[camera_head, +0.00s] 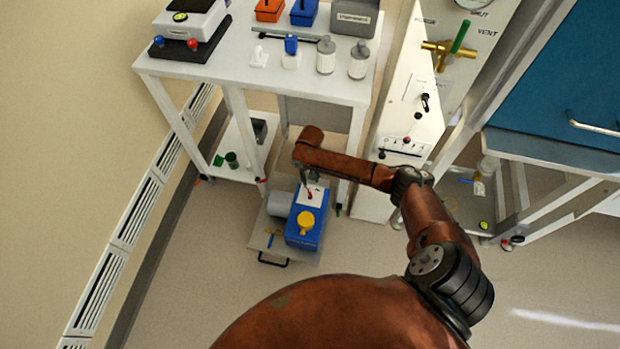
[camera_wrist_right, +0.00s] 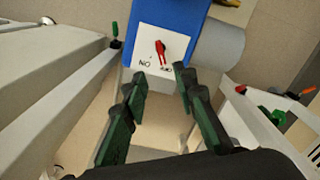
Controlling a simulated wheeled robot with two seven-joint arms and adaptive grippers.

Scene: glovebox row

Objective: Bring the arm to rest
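My right arm reaches down over a blue box-shaped unit (camera_head: 303,228) with a yellow cap (camera_head: 306,220). The unit (camera_wrist_right: 172,18) also shows in the right wrist view. On its end is a white panel (camera_wrist_right: 177,39) with a red lever (camera_wrist_right: 160,48) and two upside-down labels. The lever's lower end lies by the right-hand label, which seems to read OFF. My right gripper (camera_wrist_right: 158,76) is open, its dark green fingers apart near the panel's lower edge with nothing between them. In the head view the gripper (camera_head: 308,179) is small and partly hidden by my wrist. My left gripper is out of view.
The unit stands on a low grey platform (camera_head: 261,240) with a black handle, beside a grey cylinder (camera_head: 281,204). A white bench (camera_head: 272,80) stands behind. A white panel cabinet (camera_head: 412,110) and a blue-fronted enclosure (camera_head: 560,90) are right. Floor is clear at lower left.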

